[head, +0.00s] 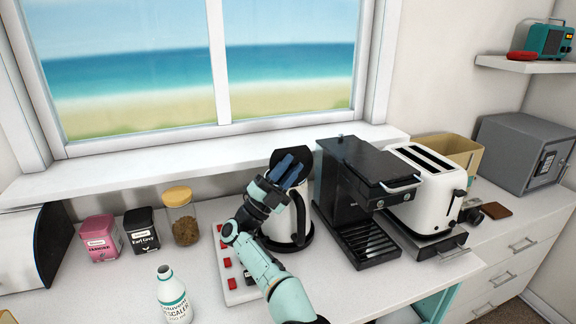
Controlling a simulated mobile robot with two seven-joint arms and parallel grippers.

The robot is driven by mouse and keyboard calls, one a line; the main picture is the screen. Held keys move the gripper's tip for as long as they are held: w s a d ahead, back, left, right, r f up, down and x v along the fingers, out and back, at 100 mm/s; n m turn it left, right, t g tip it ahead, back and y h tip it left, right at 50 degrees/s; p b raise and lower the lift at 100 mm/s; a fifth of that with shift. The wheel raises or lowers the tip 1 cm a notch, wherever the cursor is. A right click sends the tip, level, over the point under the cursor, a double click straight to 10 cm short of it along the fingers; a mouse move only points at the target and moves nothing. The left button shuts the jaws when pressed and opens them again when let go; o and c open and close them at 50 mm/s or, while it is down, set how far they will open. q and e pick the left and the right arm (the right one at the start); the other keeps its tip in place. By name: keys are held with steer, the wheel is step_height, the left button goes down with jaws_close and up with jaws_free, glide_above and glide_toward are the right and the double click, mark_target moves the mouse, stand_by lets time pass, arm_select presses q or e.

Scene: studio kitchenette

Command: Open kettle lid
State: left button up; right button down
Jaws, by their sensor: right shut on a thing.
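The kettle (299,222) is white with a black base and stands on the counter, left of the coffee machine. Its dark lid (276,155) shows as a raised, tilted piece behind my fingers at the top of the kettle. My right gripper (289,168) reaches over the kettle's top from the front and is shut on the lid. The fingers and wrist hide the contact, the kettle's opening and much of its left side. My left gripper is not in view.
The black coffee machine (352,190) stands close on the right, with a white toaster (425,196) beyond it. A white panel with red buttons (228,262) lies left of my forearm. A descaler bottle (173,298), a glass jar (183,222) and two tins stand further left.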

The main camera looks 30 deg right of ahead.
stand_by(0.4)
steer(key=c, duration=1)
jaws_free()
steer(key=b+v, duration=0.2)
steer(key=v, duration=0.5)
steer(key=shift+a+f, duration=0.15)
steer(key=shift+a, duration=0.05)
